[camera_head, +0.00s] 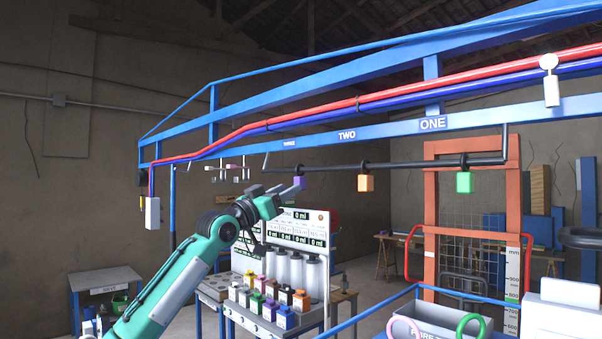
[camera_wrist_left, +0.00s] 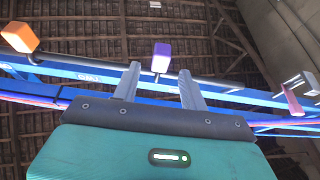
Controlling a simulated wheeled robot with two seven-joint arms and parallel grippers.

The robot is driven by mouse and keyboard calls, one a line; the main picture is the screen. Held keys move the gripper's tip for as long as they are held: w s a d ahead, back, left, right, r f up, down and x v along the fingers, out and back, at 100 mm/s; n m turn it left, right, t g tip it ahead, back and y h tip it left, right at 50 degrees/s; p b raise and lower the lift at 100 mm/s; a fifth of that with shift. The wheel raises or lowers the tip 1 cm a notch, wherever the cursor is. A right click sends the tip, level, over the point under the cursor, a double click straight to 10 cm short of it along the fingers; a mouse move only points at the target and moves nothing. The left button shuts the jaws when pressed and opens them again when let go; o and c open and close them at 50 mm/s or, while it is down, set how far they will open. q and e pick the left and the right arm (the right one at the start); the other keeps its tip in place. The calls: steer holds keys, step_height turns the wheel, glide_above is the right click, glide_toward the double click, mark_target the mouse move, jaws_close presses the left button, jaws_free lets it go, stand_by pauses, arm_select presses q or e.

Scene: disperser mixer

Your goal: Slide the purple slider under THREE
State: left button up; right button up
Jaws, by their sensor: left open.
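The purple slider (camera_head: 299,183) hangs from a dark horizontal rail (camera_head: 330,168), slightly right of below the THREE label (camera_head: 289,143). My left gripper (camera_head: 287,191) is open, with its fingertips close to the purple slider in the head view. In the left wrist view, the purple slider (camera_wrist_left: 161,56) appears between and just past the two fingertips (camera_wrist_left: 159,70). I cannot tell whether they touch it. An orange slider (camera_head: 365,183) hangs below TWO (camera_head: 347,135), and a green slider (camera_head: 464,182) hangs right of below ONE (camera_head: 433,123). My right gripper is not in view.
A blue overhead beam (camera_head: 390,129) with red and blue pipes runs above the rail. A stand with several coloured containers (camera_head: 265,300) is below my left gripper. Small hanging fittings (camera_head: 233,167) are left of the rail. An orange frame (camera_head: 430,220) stands at right.

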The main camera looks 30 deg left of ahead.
mark_target(296, 182)
arm_select(q)
steer(key=p+x, duration=0.1)
steer(key=x, duration=0.1)
steer(key=p+x, duration=0.1)
steer(key=x, duration=0.1)
steer(key=shift+w+r, duration=0.2)
steer(key=shift+r, duration=0.15)
steer(key=shift+p+x, duration=0.5)
steer(key=shift+x, duration=0.35)
steer(key=shift+d+f, duration=0.1)
steer(key=shift+f, duration=0.1)
jaws_close()
